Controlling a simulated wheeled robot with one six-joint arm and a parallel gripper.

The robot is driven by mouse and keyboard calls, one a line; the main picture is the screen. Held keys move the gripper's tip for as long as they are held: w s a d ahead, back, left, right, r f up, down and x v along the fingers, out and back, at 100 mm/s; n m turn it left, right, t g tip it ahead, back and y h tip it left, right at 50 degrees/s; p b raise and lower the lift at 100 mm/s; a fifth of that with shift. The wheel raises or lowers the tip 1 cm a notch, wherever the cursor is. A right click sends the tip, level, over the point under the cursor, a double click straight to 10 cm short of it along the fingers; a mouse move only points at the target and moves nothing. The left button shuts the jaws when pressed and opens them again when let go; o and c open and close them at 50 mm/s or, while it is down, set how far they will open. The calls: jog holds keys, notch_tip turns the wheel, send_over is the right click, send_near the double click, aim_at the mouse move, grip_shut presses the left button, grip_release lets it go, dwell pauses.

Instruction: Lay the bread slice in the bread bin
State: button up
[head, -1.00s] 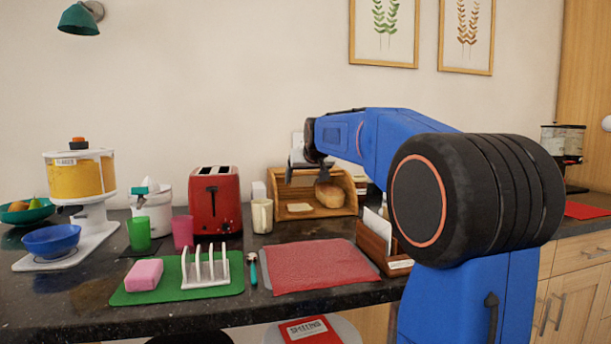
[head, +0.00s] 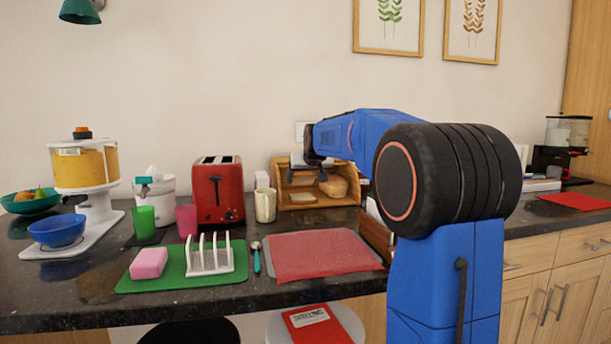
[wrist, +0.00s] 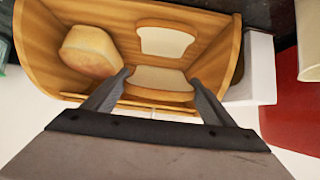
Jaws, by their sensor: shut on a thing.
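The wooden bread bin (head: 343,201) stands open at the back of the counter, and the wrist view looks down into it (wrist: 222,62). One bread slice (wrist: 166,40) lies flat inside, also visible in the head view (head: 303,197). My gripper (wrist: 160,84) is over the bin, its fingers shut on the sides of another bread slice (wrist: 160,79), which looks roughly level. In the head view my gripper (head: 307,178) shows at the bin's opening. I cannot tell whether the held slice touches the bin floor.
A loaf (wrist: 90,52) sits in the bin beside the slices, at the right in the head view (head: 334,187). A cream mug (head: 265,205) and red toaster (head: 218,190) stand left of the bin. A red mat (head: 320,256) lies clear in front.

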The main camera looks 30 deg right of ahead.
aim_at(303, 182)
jog(key=shift+x, duration=1.9)
jog(key=shift+s+a+f, duration=0.1)
jog(key=shift+f, duration=0.1)
jog(key=o, duration=1.1)
jog(key=shift+v, duration=4.4)
jog(key=shift+s, duration=0.15)
jog(key=shift+s, duration=0.1)
